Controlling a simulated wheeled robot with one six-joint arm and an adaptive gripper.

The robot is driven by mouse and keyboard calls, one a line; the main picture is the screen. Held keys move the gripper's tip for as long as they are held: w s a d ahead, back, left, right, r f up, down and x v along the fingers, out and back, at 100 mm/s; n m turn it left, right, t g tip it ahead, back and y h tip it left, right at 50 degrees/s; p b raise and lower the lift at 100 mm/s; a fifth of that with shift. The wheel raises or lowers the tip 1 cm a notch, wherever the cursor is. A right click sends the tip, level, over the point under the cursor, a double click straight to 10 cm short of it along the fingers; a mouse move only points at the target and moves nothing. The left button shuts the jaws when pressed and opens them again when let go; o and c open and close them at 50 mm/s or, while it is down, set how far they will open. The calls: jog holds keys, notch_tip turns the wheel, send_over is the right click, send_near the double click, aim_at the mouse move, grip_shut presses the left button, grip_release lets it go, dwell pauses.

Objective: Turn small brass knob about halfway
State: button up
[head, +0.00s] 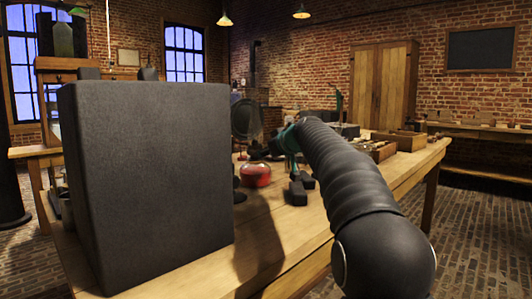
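No small brass knob can be made out in the head view. My arm reaches from the lower right towards the middle of the wooden workbench (285,262). My gripper (301,186) seems to be at its far end, where small dark finger-like parts show below a teal piece. It is small and partly hidden by the arm, so its opening and any contact are unclear. A red glass jar (256,176) stands on the bench just left of it.
A large dark block shape at left hides much of the bench; I cannot tell whether it is mine. A round dark disc (246,118) stands behind the jar. Wooden trays (408,140) lie at the bench's far right. The bench's near strip looks clear.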

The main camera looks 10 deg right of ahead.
jog(key=shift+w, duration=0.1)
grip_shut()
dwell(0.4)
jog(key=shift+w+d+f+m+g+y+p, duration=0.15)
jog(key=shift+m+y, duration=1.2)
jog(key=shift+m, duration=0.9)
jog(key=shift+d+f+m+g+y+p, duration=0.1)
jog(key=shift+d+f+m+y+p, duration=0.1)
jog(key=shift+m+y, duration=1.6)
jog(key=shift+w+d+f+m+g+y+p, duration=0.15)
jog(key=shift+m+y, duration=0.7)
jog(key=shift+m, duration=1.9)
